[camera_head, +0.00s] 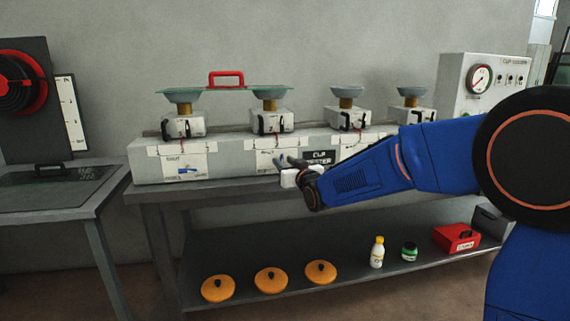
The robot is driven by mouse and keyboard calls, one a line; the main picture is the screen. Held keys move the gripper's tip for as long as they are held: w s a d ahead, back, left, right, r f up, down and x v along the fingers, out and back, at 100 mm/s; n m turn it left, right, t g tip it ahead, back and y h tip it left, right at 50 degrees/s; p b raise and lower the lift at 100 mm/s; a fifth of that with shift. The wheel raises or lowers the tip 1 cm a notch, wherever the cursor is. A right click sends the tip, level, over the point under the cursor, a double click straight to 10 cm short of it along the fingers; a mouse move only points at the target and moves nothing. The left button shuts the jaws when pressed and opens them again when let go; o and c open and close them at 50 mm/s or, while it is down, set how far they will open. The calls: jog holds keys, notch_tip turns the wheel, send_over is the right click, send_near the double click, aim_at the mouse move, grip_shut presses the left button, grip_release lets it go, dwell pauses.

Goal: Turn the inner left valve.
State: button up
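The cup tester, a long white bench unit (230,160), stands on a grey table with a row of white valve blocks on top. The second block from the left (272,122) carries a gold stem and a grey cup (270,92), with a small dark red part on its front. My gripper (284,158) is just in front of the unit, below and slightly right of that block. Its two dark fingers appear apart with nothing between them. It hides part of the unit's front.
A glass plate with a red handle (227,76) lies across the two left cups. A gauge panel (480,85) stands right. Orange lids (271,280), a white bottle (377,252), a green jar (409,251) and a red box (456,238) are on the lower shelf.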

grip_shut()
jog(key=shift+f+m, duration=0.1)
jog(key=shift+m, duration=0.3)
jog(key=m+t+h, duration=0.1)
jog(key=m, duration=0.5)
jog(key=f+m+t, duration=0.1)
jog(key=m, duration=0.5)
jog(key=d+m+t+h, duration=0.1)
jog(key=m, duration=0.6)
jog(key=shift+w+f+h, duration=0.1)
jog(key=shift+f+h, duration=0.2)
jog(key=shift+f, duration=0.05)
jog(key=shift+m, duration=0.3)
